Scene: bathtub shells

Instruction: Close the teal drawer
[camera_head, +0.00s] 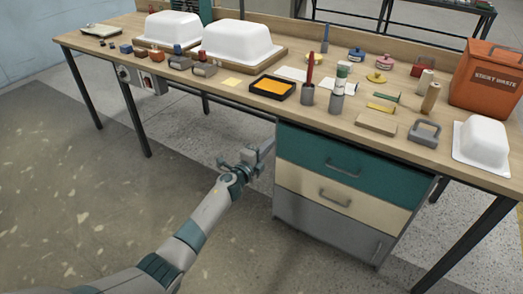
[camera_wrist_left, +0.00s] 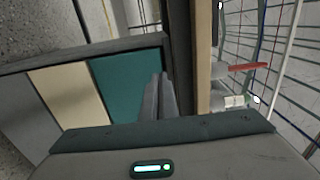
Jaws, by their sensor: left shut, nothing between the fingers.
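The teal drawer (camera_head: 335,156) is the top drawer of a cabinet under the workbench, with a grey bar handle (camera_head: 343,168) on its front. Its front looks about level with the cream drawer below; I cannot tell if a small gap is left. My left gripper (camera_head: 267,148) is beside the left edge of the teal front, below the bench edge, shut and empty. In the left wrist view the teal front (camera_wrist_left: 128,85) lies just left of the shut fingers (camera_wrist_left: 158,98); contact cannot be made out. My right gripper is not in view.
The cream drawer (camera_head: 300,183) and grey lower front (camera_head: 320,228) look shut. The workbench (camera_head: 225,100) overhangs the cabinet and carries white tub shells (camera_head: 240,40), a black tray with an orange inside (camera_head: 272,87), several small tools and an orange bin (camera_head: 485,80). The floor ahead is clear.

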